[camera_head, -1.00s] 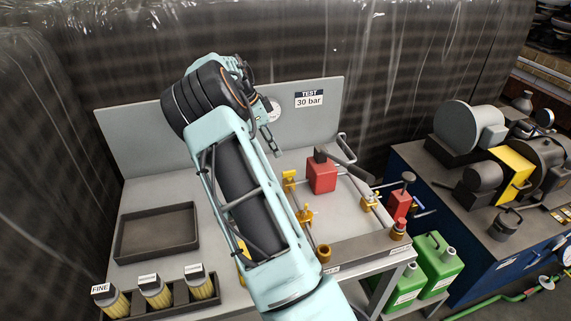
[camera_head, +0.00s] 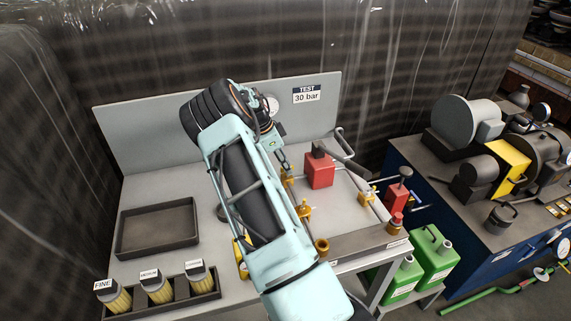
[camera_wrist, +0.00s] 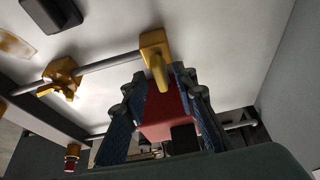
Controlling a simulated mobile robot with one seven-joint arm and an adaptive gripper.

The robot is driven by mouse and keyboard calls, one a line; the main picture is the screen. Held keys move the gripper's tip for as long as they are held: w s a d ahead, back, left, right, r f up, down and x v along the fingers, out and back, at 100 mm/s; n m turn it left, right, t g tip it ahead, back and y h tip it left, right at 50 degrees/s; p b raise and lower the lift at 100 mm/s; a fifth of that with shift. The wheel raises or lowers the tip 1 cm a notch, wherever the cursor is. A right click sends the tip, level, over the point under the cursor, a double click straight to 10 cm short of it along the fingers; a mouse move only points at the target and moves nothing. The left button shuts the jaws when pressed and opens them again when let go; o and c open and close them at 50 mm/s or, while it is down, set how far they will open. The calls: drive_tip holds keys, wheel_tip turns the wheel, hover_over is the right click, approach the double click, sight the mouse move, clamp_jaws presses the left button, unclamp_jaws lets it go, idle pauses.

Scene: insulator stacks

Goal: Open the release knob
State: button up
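My gripper (camera_head: 286,167) reaches down over the bench, just left of the red pump block (camera_head: 320,171). In the wrist view its two fingers (camera_wrist: 160,76) are apart, with nothing visibly gripped. The red block (camera_wrist: 165,112) shows between them, and a yellow valve with a lever (camera_wrist: 157,60) lies just past the fingertips; contact cannot be told. A second yellow valve (camera_wrist: 62,78) is to the left on the same pipe. In the head view yellow valves (camera_head: 304,211) stand along the pipes, one partly behind my gripper. No part is labelled as the release knob; which one it is cannot be told.
A dark tray (camera_head: 157,229) is empty at left. Labelled yellow filters (camera_head: 156,287) stand at the front left. A panel with a 30 bar sign (camera_head: 307,95) closes the back.

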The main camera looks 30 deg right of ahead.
drive_tip(key=shift+c, duration=0.3)
clamp_jaws()
